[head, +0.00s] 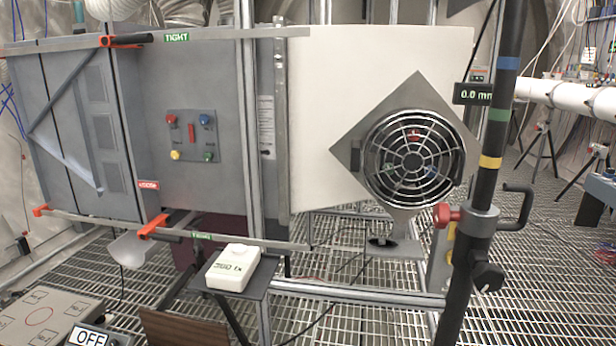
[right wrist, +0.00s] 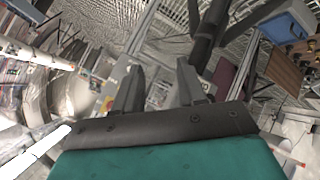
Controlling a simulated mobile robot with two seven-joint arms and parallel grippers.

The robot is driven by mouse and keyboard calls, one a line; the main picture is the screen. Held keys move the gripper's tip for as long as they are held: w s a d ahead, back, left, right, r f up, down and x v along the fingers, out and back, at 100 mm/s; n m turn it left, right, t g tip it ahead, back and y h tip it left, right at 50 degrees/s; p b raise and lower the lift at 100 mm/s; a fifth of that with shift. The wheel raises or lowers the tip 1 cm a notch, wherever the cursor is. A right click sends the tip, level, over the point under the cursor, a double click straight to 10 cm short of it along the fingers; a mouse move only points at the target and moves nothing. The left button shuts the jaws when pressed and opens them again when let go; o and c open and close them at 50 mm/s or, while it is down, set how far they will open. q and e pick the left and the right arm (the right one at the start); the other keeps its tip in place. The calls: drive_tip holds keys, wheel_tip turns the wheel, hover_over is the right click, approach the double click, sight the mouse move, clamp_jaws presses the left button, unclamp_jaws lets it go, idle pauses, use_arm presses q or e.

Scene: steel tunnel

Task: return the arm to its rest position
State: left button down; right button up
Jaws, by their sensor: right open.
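My right gripper (right wrist: 157,88) shows in the right wrist view. Its two dark fingers are apart, with nothing between them. Behind the fingers are a dark bracket and a green body that are mine. Steel grating and blurred equipment lie beyond the fingertips, and the fingers touch nothing that I can see. Neither arm shows in the head view, and my left gripper is in no view.
In the head view a round fan (head: 413,158) sits before a white curved panel (head: 330,120). A black post (head: 488,130) with a crank handle (head: 518,205) stands at right. A grey panel (head: 190,85) with coloured buttons stands left. A white meter (head: 234,268) rests on a small stand.

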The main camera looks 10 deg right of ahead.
drive_tip(key=s+a+m+g+y, duration=0.2)
drive_tip(key=s+a+g+y, duration=0.3)
drive_tip(key=s+a, duration=0.7)
drive_tip(key=w+a+f+t+y, duration=0.2)
drive_tip(key=w+a+f+t, duration=0.35)
drive_tip(key=w, duration=0.35)
use_arm(q)
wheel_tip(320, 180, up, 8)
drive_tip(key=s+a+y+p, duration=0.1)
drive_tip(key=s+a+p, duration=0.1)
drive_tip(key=p, duration=1)
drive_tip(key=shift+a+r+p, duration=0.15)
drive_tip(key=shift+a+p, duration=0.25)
use_arm(e)
drive_tip(key=s+d+r, duration=0.1)
drive_tip(key=d+r, duration=0.2)
drive_tip(key=r, duration=0.6)
drive_tip(key=shift+s+n+t+h, duration=0.15)
drive_tip(key=shift+n+t+h, duration=0.15)
drive_tip(key=shift+t+h, duration=0.15)
